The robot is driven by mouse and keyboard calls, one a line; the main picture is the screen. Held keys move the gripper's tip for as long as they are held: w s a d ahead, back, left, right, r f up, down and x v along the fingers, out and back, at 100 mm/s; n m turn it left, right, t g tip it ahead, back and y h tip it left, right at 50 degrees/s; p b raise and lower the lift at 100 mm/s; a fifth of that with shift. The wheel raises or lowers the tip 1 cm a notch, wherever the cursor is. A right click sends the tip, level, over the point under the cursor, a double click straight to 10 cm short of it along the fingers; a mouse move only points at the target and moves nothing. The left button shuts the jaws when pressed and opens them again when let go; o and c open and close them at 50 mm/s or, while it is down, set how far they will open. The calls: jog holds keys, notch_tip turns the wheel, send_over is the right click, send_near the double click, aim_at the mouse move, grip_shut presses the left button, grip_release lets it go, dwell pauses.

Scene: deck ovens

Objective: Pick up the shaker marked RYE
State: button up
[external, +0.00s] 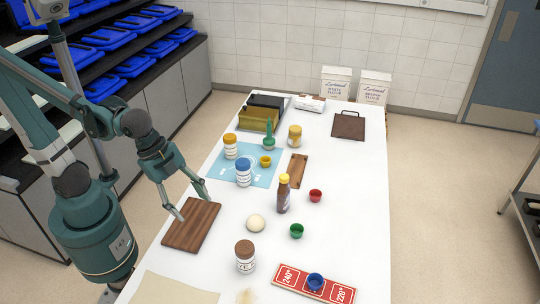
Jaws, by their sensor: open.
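Several white shakers stand upright on the white table: one with a brown lid (245,258) near the front, one with a blue lid (243,174) and one with an orange lid (230,147) on the light-blue mat. Dark lettering shows on the brown-lidded one, but it is too small to read surely, so I cannot tell which is marked RYE. My gripper (194,206) is open and empty, fingers pointing down above the brown wooden board (190,228). It is left of all the shakers and apart from them.
A sauce bottle (283,196), a dough ball (256,223), a green cup (296,230) and a red cup (315,195) stand mid-table. A blue cup (315,281) sits on a red card (290,277). The table's right side (360,215) is clear.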

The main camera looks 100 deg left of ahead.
aim_at(245, 247)
jog(key=w+f+m+g+p, duration=0.1)
jog(key=w+f+m+p, duration=0.1)
jog(key=w, duration=0.3)
jog(key=w+d+f+m+g+p, duration=0.1)
jog(key=w+f+m+p, duration=0.1)
jog(key=w+f+m, duration=0.2)
jog(key=w+d+f+m+g+p, duration=0.1)
jog(key=w+f+m+g+p, duration=0.1)
jog(key=w, duration=0.6)
jog(key=shift+f+m, duration=0.6)
jog(key=shift+f, duration=0.35)
jog(key=shift+w+d+f+m+g, duration=0.1)
jog(key=shift+w+f+m+g, duration=0.15)
jog(key=shift+f, duration=0.25)
jog(key=shift+w+d+f+m+g, duration=0.1)
jog(key=shift+w+f+m, duration=0.05)
jog(key=shift+w+f, duration=0.25)
jog(key=shift+s, duration=0.1)
jog(key=shift+f, duration=0.2)
jog(key=shift+f, duration=1.15)
jog(key=shift+s+a+f, duration=0.1)
jog(key=shift+a+f, duration=0.05)
jog(key=shift+f, duration=2.45)
